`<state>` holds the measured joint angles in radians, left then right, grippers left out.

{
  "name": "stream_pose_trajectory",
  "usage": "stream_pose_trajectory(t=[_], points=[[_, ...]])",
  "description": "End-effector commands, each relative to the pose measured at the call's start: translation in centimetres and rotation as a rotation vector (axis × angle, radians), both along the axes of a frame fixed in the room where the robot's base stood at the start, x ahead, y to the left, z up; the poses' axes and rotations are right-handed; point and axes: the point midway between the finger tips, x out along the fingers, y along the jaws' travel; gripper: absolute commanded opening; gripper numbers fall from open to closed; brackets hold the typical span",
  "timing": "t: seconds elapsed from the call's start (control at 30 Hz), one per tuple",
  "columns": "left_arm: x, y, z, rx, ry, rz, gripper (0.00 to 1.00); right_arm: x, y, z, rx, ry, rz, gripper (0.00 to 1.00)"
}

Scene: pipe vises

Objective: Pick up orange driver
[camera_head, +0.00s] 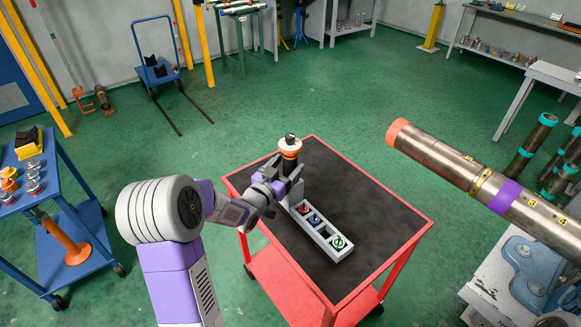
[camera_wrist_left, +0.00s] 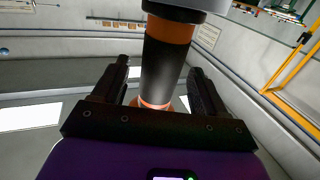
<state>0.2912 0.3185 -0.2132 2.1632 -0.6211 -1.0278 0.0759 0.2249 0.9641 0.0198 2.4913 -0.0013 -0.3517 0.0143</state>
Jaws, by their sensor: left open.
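The orange driver (camera_head: 290,147) stands upright at the back end of a grey holder (camera_head: 316,231) on the red cart. My left gripper (camera_head: 284,184) is at the driver, reaching in from the left. In the left wrist view the driver (camera_wrist_left: 163,68) rises between the two open fingers of my left gripper (camera_wrist_left: 160,90), with gaps visible at its sides. The driver's lower end is hidden by the gripper in the head view. My right gripper is not in view.
The holder also carries small red, blue and green-marked items. The red cart's dark top (camera_head: 375,215) is mostly clear. A long pipe (camera_head: 480,185) juts in from the right above a blue vise (camera_head: 535,270). A blue cart (camera_head: 60,215) stands at left.

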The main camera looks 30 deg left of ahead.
Motion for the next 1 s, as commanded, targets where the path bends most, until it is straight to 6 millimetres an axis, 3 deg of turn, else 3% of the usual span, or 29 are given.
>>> stream_pose_trajectory(t=[0.13, 0.4, 0.87, 1.0], points=[[1.6, -0.1, -0.1, 0.001, 0.0, 0.0, 0.72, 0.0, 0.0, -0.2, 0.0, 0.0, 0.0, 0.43], [1.8, -0.1, 0.0, 0.0, 0.002, 0.001, 0.72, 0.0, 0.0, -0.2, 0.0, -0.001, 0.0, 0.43], [1.8, -0.1, 0.0, 0.0, 0.002, 0.001, 0.02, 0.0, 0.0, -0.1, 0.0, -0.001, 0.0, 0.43], [1.9, -0.1, 0.3, 0.002, -0.007, 0.0, 0.0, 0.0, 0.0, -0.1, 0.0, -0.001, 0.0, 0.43]])
